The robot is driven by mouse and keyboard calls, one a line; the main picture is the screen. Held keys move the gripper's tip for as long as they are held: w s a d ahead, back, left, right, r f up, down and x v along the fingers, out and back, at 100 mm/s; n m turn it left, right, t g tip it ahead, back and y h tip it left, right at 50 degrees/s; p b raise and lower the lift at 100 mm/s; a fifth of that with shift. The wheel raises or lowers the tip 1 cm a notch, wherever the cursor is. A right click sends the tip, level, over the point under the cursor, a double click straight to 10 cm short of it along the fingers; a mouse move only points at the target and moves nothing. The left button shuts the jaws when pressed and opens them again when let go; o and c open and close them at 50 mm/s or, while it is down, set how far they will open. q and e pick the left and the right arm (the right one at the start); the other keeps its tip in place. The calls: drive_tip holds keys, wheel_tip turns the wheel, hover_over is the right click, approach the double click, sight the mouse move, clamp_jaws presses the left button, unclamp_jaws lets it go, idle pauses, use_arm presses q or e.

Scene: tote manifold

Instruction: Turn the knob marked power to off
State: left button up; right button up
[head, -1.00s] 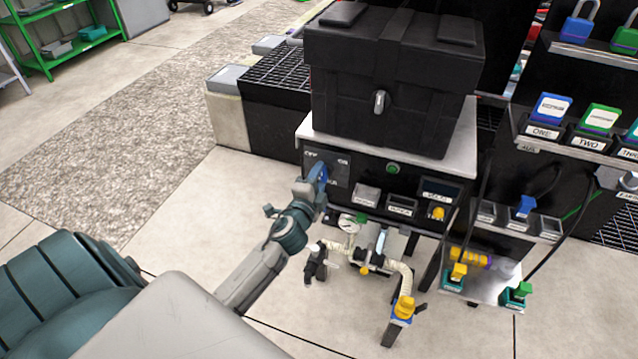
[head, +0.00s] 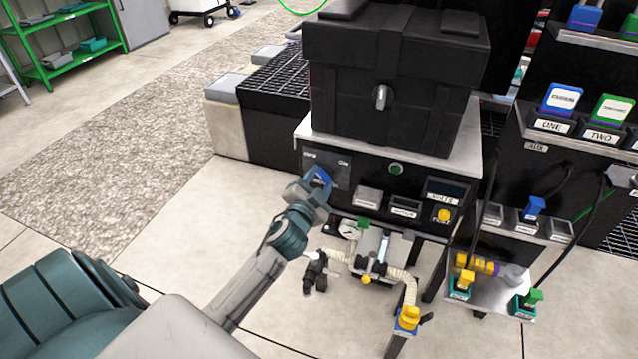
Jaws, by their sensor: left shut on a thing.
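The blue power knob (head: 322,175) is on the left part of the black control panel (head: 375,170), under small markings; the one on the right reads "ON" and the left one is blurred. My left gripper (head: 315,185) is at the panel, shut on the knob, and hides part of it and the label below it. The knob looks tilted, but its exact pointing is hard to tell. My right gripper does not show.
A black tote (head: 395,80) stands on the unit above the panel. A green button (head: 395,169) and a yellow knob (head: 442,215) are further right on the panel. Hoses and a gauge (head: 352,229) sit below. Racks with labelled blocks (head: 562,98) stand at the right.

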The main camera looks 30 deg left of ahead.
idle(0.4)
use_arm(q)
drive_tip(key=o, duration=1)
drive_tip(key=b+v, duration=0.1)
drive_tip(key=v, duration=0.9)
drive_tip(key=shift+s, duration=0.4)
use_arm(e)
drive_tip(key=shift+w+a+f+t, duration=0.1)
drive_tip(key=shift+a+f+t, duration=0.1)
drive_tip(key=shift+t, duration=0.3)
use_arm(q)
drive_tip(key=shift+f, duration=0.1)
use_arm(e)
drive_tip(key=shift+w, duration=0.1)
